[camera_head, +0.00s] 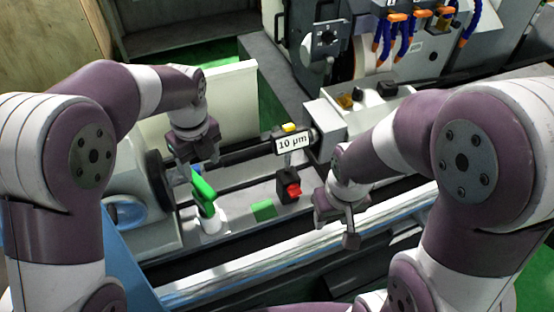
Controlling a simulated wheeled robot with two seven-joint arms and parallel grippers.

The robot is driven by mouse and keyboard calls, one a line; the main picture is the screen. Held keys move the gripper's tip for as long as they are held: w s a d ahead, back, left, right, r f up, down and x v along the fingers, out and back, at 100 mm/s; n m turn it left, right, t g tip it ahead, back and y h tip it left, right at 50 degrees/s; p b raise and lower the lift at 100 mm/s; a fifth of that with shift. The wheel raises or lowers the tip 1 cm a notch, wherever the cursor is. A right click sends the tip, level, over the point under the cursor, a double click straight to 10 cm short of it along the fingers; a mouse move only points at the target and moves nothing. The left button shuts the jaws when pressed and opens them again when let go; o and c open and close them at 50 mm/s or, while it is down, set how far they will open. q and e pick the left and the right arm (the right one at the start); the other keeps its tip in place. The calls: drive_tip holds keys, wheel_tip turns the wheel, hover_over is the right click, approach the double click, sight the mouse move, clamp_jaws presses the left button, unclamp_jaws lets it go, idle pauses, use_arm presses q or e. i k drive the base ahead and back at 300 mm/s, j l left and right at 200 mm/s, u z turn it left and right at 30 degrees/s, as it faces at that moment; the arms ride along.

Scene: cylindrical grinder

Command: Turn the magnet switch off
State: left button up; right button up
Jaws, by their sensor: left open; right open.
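I cannot tell for certain which part is the magnet switch. A small black box with a red knob (290,188) stands on the machine bed between my grippers. A green lever (203,192) on a white base stands to its left, and a flat green square (264,210) lies between them. My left gripper (190,170) is open, above the green lever in the picture; whether it touches it is unclear. My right gripper (340,222) is open and empty, to the right of and nearer than the red-knobbed box.
A black dial panel (327,38) and blue hoses (390,40) are at the back. A white panel (235,95) stands behind the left gripper. A shiny rail (250,275) runs along the front.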

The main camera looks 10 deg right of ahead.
sight(293, 189)
drive_tip(key=l+z, duration=0.35)
drive_tip(key=l, duration=0.3)
drive_tip(key=i+l+z, duration=0.15)
drive_tip(key=l+z, duration=0.15)
drive_tip(key=l, duration=0.35)
